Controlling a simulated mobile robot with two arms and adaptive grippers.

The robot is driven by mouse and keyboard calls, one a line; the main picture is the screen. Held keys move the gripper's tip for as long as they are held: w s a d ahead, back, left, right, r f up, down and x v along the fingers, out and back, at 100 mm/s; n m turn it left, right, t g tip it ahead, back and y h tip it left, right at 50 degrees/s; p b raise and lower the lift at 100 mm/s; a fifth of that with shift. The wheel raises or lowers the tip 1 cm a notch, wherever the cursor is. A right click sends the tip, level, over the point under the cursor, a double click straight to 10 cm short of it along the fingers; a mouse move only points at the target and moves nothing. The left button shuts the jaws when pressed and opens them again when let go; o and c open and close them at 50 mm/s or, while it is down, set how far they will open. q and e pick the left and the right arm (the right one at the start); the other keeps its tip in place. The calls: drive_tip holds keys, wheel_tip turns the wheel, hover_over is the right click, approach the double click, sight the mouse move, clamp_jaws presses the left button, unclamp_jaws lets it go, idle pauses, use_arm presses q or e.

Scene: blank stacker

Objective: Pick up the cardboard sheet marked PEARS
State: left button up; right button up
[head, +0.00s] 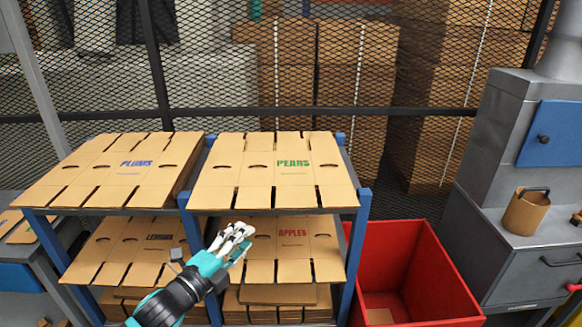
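The cardboard sheet marked PEARS (255,178) lies flat on the top right shelf of a blue rack in the head view. Its green lettering faces up, and its flaps reach the shelf's front edge. My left gripper (236,238) is below and in front of that shelf, over the lower APPLES sheet in the picture and apart from the PEARS sheet. Its white fingers point up and right; I cannot tell whether they are open or closed. My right gripper is not in view.
Sheets marked PLUMS (110,172), LEMONS (135,245) and APPLES (295,245) lie on the other shelves. Blue rack posts (362,225) stand between and beside them. A red bin (415,270) is at the right, near a grey cabinet (500,200). Mesh fencing is behind.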

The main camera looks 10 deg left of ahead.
use_arm(q)
wheel_tip(320, 180, up, 2)
drive_tip(key=w+d+p, duration=0.1)
drive_tip(key=w+d, duration=0.1)
drive_tip(key=w, duration=0.1)
drive_tip(key=p, duration=0.2)
approach(292, 197)
drive_tip(key=w, duration=0.4)
drive_tip(key=shift+w+d+f, duration=0.15)
drive_tip(key=shift+f, duration=0.1)
drive_tip(key=shift+w+d, duration=0.15)
drive_tip(key=shift+w, duration=0.15)
drive_tip(key=shift+w+d+r+p, duration=0.1)
drive_tip(key=shift+w+d+p, duration=0.2)
drive_tip(key=shift+w+p, duration=0.25)
drive_tip(key=x, duration=0.1)
drive_tip(key=p+x, duration=0.1)
drive_tip(key=x, duration=0.1)
drive_tip(key=shift+d+p, duration=0.3)
drive_tip(key=shift+d, duration=0.15)
drive_tip(key=shift+w+d, duration=0.15)
drive_tip(key=shift+w, duration=0.3)
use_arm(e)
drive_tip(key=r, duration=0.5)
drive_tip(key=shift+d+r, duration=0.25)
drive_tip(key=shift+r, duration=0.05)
use_arm(q)
clamp_jaws()
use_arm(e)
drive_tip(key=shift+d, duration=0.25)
